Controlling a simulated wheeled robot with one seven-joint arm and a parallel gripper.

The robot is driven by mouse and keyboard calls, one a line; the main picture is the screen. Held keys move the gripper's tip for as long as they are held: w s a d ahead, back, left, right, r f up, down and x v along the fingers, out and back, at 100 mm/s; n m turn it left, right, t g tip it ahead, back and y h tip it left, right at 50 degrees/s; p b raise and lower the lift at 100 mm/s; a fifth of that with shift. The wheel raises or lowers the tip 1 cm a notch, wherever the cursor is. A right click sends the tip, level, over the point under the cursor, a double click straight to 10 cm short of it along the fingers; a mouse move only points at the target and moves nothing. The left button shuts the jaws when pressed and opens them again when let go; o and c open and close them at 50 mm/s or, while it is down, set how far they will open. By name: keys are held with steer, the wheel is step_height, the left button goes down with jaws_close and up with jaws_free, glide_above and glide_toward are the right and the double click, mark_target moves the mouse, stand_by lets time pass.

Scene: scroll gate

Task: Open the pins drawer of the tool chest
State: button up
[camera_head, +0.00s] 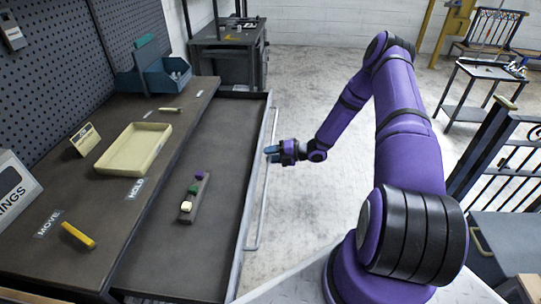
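The tool chest (98,208) stands at the left with a wide, dark grey drawer (165,255) pulled out to the right. No label shows on the drawer front. Inside lies a grey strip (193,200) carrying a purple piece (200,175), a green piece (193,189) and a cream piece (186,207). A long pale bar handle (257,205) runs along the drawer's right side. My gripper (271,153) is at this handle, its bluish fingertips overlapping the bar. Its small size in view hides whether the fingers are closed around it.
On the chest top are a cream tray (108,171), a yellow block (78,235), MOVE and HOLD labels, a small card (85,138) and a blue bin (163,78). A dark barred gate (490,150) stands at the right. The floor right of the drawer is clear.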

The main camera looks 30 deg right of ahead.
steer(key=v, duration=1)
steer(key=shift+s+d, duration=0.25)
steer(key=shift+r, duration=0.15)
steer(key=s+a+r+n+g+h, duration=0.25)
steer(key=a+r+n, duration=0.25)
steer(key=r+n, duration=0.4)
steer(key=s+a+r+n+g+h, duration=0.15)
steer(key=a+r+n+g, duration=0.35)
steer(key=r, duration=0.6)
steer(key=s+a+r+n+g+h, duration=0.15)
steer(key=a+r+n, duration=0.25)
steer(key=r+n, duration=0.55)
steer(key=s+a+r+n+t+h, duration=0.2)
steer(key=s+r+n+h, duration=0.1)
steer(key=s+r+n, duration=0.5)
steer(key=s+a+r+n+t+h, duration=0.3)
steer(key=s+r+n, duration=0.6)
steer(key=s, duration=0.8)
steer(key=n+h, duration=0.1)
steer(key=n, duration=0.1)
steer(key=shift+a+r+n, duration=0.3)
steer(key=shift+n, duration=0.05)
